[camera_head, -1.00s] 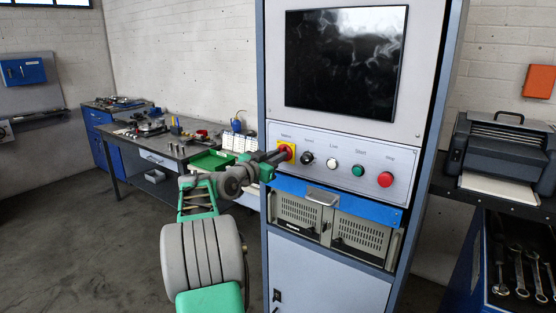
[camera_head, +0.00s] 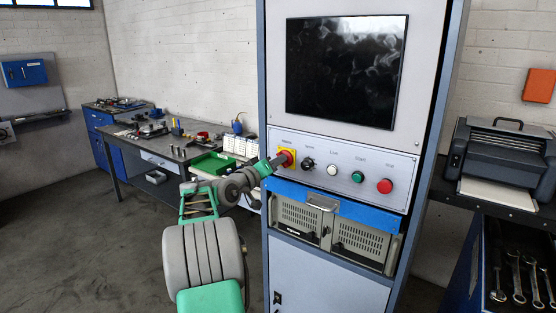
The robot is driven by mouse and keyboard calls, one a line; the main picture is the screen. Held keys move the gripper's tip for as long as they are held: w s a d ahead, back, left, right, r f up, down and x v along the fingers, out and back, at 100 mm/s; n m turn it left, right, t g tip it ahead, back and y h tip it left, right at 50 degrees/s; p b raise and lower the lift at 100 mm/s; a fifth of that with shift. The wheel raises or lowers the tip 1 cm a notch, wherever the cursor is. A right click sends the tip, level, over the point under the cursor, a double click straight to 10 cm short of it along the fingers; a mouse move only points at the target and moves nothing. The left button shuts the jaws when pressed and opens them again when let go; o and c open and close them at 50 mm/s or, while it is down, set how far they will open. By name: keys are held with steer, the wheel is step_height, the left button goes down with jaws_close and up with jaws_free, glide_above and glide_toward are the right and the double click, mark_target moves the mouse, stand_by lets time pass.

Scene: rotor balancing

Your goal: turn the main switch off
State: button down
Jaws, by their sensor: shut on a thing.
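The main switch (camera_head: 290,151) is a red knob on a yellow plate, at the left end of the control row on the cabinet's grey panel. My gripper (camera_head: 281,158) reaches it from the left and is shut on its red knob. The fingers overlap the lower left of the knob, so its exact angle cannot be told. The label above it is too small to read.
To the right of the switch are a black selector (camera_head: 308,164), a white button (camera_head: 332,169), a green button (camera_head: 357,176) and a red button (camera_head: 385,186). A dark screen (camera_head: 345,70) is above. A blue drawer edge with a handle (camera_head: 322,202) is below.

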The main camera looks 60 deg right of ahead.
steer(key=shift+f+n, duration=0.1)
steer(key=shift+n, duration=0.5)
steer(key=c, duration=1.5)
jaws_free()
steer(key=shift+o, duration=0.2)
steer(key=w+a+b, duration=0.1)
steer(key=a, duration=0.6)
steer(key=shift+a+b, duration=0.3)
steer(key=shift+a, duration=0.05)
steer(key=shift+w, duration=0.1)
